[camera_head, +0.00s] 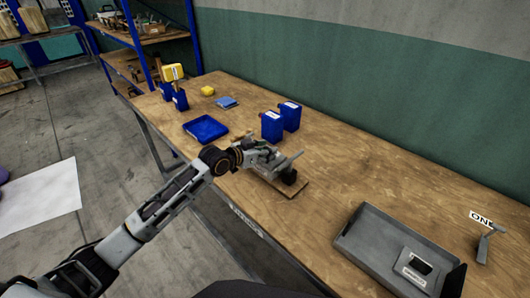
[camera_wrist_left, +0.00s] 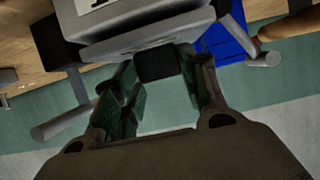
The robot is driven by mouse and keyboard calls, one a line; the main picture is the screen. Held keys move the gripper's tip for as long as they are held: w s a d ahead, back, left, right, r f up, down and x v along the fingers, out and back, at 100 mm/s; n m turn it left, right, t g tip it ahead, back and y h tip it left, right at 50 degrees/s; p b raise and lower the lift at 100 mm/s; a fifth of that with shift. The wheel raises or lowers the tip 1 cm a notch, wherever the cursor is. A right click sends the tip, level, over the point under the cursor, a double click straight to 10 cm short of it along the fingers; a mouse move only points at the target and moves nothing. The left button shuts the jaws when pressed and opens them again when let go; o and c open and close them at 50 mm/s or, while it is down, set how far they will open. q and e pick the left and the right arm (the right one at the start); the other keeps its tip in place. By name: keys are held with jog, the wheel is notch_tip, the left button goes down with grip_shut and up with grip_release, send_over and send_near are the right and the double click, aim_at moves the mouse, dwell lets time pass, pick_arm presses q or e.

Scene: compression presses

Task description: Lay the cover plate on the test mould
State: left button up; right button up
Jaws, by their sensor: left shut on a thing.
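My left gripper (camera_head: 264,157) is at the grey device with protruding bars (camera_head: 287,163) near the table's front edge. In the left wrist view my left gripper (camera_wrist_left: 160,85) is shut on a small black block (camera_wrist_left: 156,66). I cannot tell whether this block belongs to the cover plate. Just beyond it is the grey body with a white label and a bar on each side (camera_wrist_left: 150,30). In the head view the arm and gripper partly hide the device. I cannot clearly make out the test mould. My right gripper is not in view.
A grey tray (camera_head: 357,233) at the front right holds a labelled grey piece with a dark opening (camera_head: 416,267). A small stand (camera_head: 490,242) by an "ON" sign is right of it. Blue containers (camera_head: 272,126) and a blue tray (camera_head: 205,128) stand behind-left. The right middle of the table is clear.

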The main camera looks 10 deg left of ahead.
pick_arm(q)
jog(key=shift+f, duration=0.15)
jog(key=shift+f, duration=0.1)
jog(key=o, duration=1.3)
jog(key=shift+f, duration=0.1)
jog(key=shift+r, duration=0.2)
jog(key=shift+v, duration=6)
jog(key=shift+f, duration=0.1)
